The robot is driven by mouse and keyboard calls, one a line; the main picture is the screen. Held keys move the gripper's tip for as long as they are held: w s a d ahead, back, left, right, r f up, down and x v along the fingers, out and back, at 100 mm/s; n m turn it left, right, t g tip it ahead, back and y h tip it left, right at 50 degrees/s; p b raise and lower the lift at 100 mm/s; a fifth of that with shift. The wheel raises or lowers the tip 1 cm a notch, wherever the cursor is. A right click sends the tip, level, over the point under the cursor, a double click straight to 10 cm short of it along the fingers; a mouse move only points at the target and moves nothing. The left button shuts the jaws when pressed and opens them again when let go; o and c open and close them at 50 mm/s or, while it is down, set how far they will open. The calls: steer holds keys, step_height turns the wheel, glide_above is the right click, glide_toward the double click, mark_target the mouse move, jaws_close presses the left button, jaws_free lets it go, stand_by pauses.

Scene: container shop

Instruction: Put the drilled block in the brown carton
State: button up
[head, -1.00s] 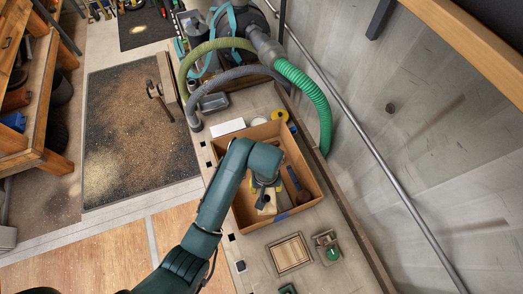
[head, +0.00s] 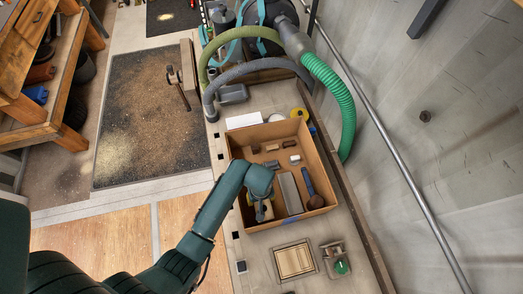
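The brown carton (head: 236,146) stands open on the bench, right of the middle of the head view. My gripper (head: 262,209) points down over the carton's left front part. A pale wooden block (head: 265,212) shows at its fingertips, and the fingers seem closed on it. It looks like the drilled block, but no holes can be made out. The arm hides part of the carton's left wall. I cannot tell whether the block touches the carton floor.
Inside the carton are a long grey block (head: 289,193), a blue-handled tool (head: 307,181) and several small brown pieces. A framed wooden panel (head: 295,260) and a green-knobbed device (head: 336,260) lie in front. Hoses (head: 333,88) and a wall rail are behind.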

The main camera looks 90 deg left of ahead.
steer(key=shift+f, duration=0.4)
steer(key=shift+f, duration=0.1)
steer(key=o, duration=1.3)
steer(key=shift+f, duration=0.1)
steer(key=shift+c, duration=0.2)
step_height(320, 180, up, 12)
steer(key=shift+r+p, duration=0.15)
steer(key=shift+p, duration=1.05)
